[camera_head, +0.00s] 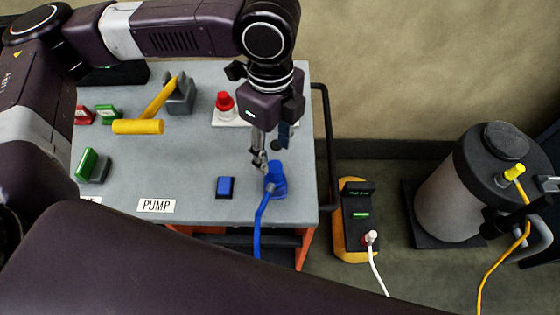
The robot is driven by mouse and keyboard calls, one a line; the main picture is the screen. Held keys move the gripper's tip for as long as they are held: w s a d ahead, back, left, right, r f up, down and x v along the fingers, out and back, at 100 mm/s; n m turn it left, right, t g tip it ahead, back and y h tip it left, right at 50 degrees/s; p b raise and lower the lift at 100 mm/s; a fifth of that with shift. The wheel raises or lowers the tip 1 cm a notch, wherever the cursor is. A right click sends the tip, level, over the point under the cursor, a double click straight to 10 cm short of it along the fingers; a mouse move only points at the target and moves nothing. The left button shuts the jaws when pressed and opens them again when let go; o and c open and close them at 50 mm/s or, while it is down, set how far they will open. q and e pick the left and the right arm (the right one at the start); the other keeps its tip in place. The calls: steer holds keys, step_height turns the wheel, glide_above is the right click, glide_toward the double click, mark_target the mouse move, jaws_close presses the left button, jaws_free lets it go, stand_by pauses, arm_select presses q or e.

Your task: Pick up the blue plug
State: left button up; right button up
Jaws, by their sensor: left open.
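The blue plug (275,180) stands on the grey panel table near its right edge, with a blue cable hanging from it over the front edge. My left gripper (260,165) points down right at the plug's upper left side. Its fingers are open, and I cannot tell whether one touches the plug. The far side of the plug is partly hidden by the fingers. My right gripper is not in view.
A blue socket or button (226,187) lies left of the plug. A red knob (224,103), a yellow lever (140,127) and a green switch (88,163) are on the table (200,150). A black rail (328,150) edges its right side. A tank (470,180) stands right.

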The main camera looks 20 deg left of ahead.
mark_target(275, 165)
arm_select(q)
steer(key=shift+s+f, duration=0.7)
steer(key=shift+s, duration=0.15)
steer(key=shift+w+f+p, duration=0.2)
steer(key=shift+f+p, duration=0.15)
steer(key=shift+f, duration=0.3)
steer(key=shift+w+f+p, duration=0.2)
steer(key=shift+f+p, duration=0.1)
steer(key=shift+f, duration=0.3)
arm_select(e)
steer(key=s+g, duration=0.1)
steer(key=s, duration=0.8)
arm_select(q)
steer(key=shift+w+d+f, duration=0.1)
steer(key=shift+w+f, duration=0.05)
steer(key=shift+f, duration=0.45)
steer(key=shift+w+f, duration=0.15)
steer(key=shift+f, duration=0.45)
steer(key=shift+s+f, duration=0.1)
steer(key=shift+s, duration=0.05)
steer(key=c, duration=1.2)
jaws_close()
steer(key=shift+r, duration=0.4)
step_height(275, 165, up, 22)
steer(key=p, duration=0.3)
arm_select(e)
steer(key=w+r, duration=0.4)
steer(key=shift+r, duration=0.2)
